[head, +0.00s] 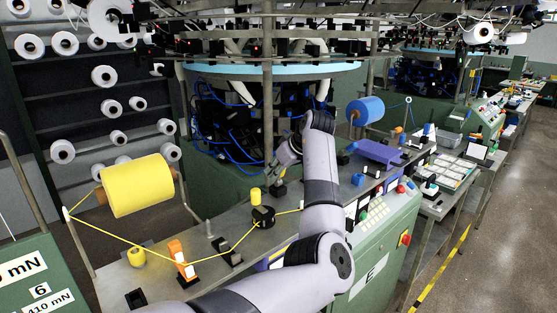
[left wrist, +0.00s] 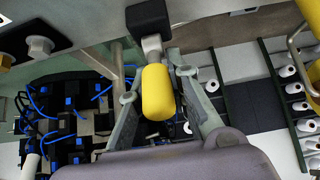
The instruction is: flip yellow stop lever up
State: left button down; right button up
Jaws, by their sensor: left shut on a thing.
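The stop lever's yellow knob (left wrist: 157,92) shows in the left wrist view on a short metal stem that comes out of a black block (left wrist: 148,18). My left gripper (left wrist: 158,84) has its two grey fingers on either side of the knob and is shut on it. In the head view my left gripper (head: 274,172) reaches down behind the panel to a small black base (head: 279,188) on the grey bench. My right gripper is not in view.
A yellow yarn runs from the large yellow spool (head: 138,186) past an orange device (head: 178,258). A blue spool (head: 366,110) and the knitting machine's frame (head: 270,68) are nearby.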

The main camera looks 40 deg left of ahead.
pick_arm(q)
jog(key=shift+a+r+h+p, duration=0.35)
jog(key=shift+h+p, duration=0.3)
jog(key=shift+h, duration=0.15)
jog(key=shift+a+f+h+p, duration=0.2)
jog(key=shift+f+h+p, duration=0.15)
jog(key=shift+h, duration=0.55)
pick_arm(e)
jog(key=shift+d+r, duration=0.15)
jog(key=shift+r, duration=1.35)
pick_arm(q)
jog(key=c, duration=1.5)
grip_release()
jog(key=shift+f, duration=0.15)
jog(key=shift+o, duration=0.2)
jog(key=v, duration=1.2)
jog(key=shift+w+a, duration=0.15)
